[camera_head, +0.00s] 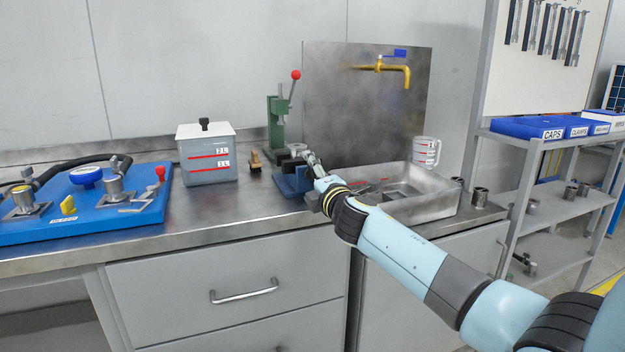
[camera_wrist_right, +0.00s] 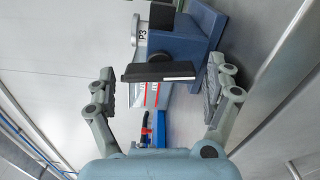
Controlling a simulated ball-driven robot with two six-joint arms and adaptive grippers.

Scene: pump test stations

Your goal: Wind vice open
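The blue vice (camera_head: 291,183) stands on the bench near its front edge, left of the metal sink. A grey round part (camera_head: 297,149) shows at its top. In the right wrist view the vice's blue body (camera_wrist_right: 190,45) is ahead of the fingers, with a dark bar (camera_wrist_right: 160,72) across its near side and a grey part marked P3 (camera_wrist_right: 139,35) beside it. My right gripper (camera_head: 314,160) is at the vice's right side. In the wrist view its fingers (camera_wrist_right: 162,88) are wide apart, with nothing gripped between them. I cannot tell whether they touch the vice. My left gripper is out of view.
A lidded grey tank (camera_head: 206,172) and a small brass part (camera_head: 255,161) stand left of the vice. A green press (camera_head: 276,130) with a red knob is behind it. The sink (camera_head: 440,202) is to the right; a blue test board (camera_head: 35,228) lies at left.

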